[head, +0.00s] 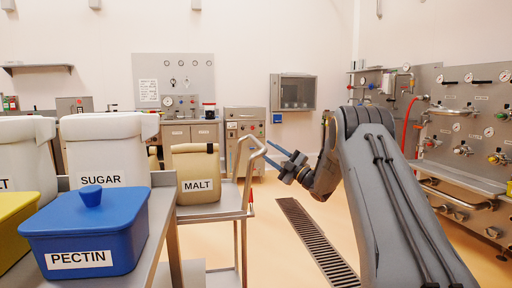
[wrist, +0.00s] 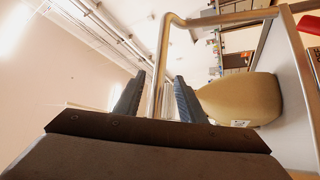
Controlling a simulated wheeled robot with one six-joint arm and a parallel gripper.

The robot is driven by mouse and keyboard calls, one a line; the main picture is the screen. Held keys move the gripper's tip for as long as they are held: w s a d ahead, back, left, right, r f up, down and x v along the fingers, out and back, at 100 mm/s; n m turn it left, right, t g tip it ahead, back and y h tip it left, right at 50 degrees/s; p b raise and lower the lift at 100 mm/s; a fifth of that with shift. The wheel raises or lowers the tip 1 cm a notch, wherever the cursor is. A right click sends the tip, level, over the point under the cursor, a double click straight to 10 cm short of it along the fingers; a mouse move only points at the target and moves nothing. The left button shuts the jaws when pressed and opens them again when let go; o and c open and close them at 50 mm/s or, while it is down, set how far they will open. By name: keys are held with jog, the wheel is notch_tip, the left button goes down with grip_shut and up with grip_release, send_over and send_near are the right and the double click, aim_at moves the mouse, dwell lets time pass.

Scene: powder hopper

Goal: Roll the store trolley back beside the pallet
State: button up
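The store trolley (head: 215,211) is a steel-framed cart in the middle of the head view, with a tan MALT sack (head: 196,174) on its top. Its bent tube handle (head: 256,158) rises on the right side. My gripper (head: 268,151) reaches in from the right, at the handle. In the wrist view the handle tube (wrist: 158,85) runs between the two open fingers (wrist: 158,98), with a gap visible on either side. The sack (wrist: 240,100) shows to the right there. I cannot make out the pallet in either view.
A steel bench (head: 163,225) with a blue PECTIN tub (head: 88,232) and a yellow tub stands close on the left. White sacks, one marked SUGAR (head: 102,150), stand behind it. A floor grate (head: 318,243) lies right of the trolley. A pipe-and-gauge wall unit (head: 460,135) lines the right.

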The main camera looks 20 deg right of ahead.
aim_at(256, 142)
jog(key=x, duration=0.7)
jog(key=shift+w+a+r, duration=0.1)
jog(key=shift+w+a, duration=0.05)
jog(key=shift+a, duration=0.05)
grip_shut()
